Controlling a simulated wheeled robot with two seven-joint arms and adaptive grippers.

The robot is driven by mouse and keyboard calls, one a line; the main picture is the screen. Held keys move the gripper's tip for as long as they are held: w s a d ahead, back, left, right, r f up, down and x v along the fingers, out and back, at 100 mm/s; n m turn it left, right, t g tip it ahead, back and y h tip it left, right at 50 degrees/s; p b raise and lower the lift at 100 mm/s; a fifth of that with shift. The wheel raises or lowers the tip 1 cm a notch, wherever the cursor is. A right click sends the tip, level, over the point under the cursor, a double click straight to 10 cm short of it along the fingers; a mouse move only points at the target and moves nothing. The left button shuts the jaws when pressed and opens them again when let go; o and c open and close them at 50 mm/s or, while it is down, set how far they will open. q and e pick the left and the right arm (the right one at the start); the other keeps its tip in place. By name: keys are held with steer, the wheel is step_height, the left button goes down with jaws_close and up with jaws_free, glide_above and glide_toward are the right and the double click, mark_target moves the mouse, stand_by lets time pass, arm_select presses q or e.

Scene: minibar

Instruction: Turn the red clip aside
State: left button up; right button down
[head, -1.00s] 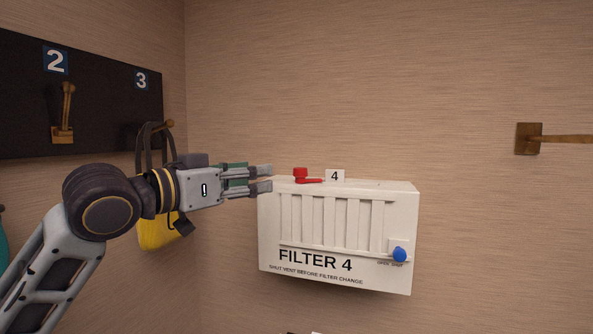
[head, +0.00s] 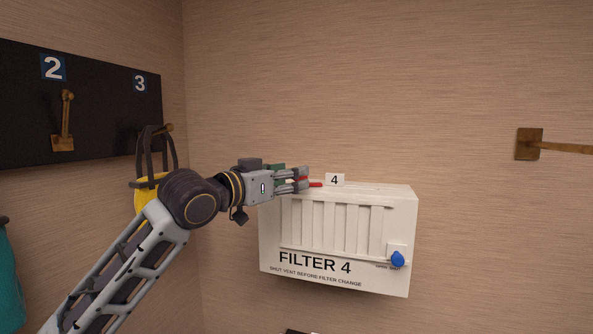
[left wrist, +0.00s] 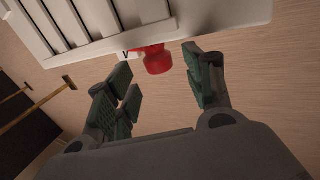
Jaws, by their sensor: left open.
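The red clip (head: 315,184) lies on top of the white filter box (head: 350,283), at its left end. In the head view my left gripper hides most of it, and only its red arm shows past the fingertips. In the left wrist view the clip's round red knob (left wrist: 158,62) shows at the box's edge. My left gripper (head: 303,180) is open, with its fingertips at the clip. In the left wrist view the knob lies ahead, between the two spread fingers (left wrist: 162,75). I cannot tell whether a finger touches it. My right gripper is not in view.
A blue knob (head: 397,259) sits at the box's lower right front. A small card marked 4 (head: 335,179) stands just right of the clip. A dark board (head: 105,110) with brass hooks and a yellow bag (head: 148,194) is on the left. A brass bar (head: 565,148) is on the right wall.

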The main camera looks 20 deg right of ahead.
arm_select(q)
steer(key=shift+p+x, duration=0.35)
steer(key=shift+x, duration=1.15)
steer(key=c, duration=1)
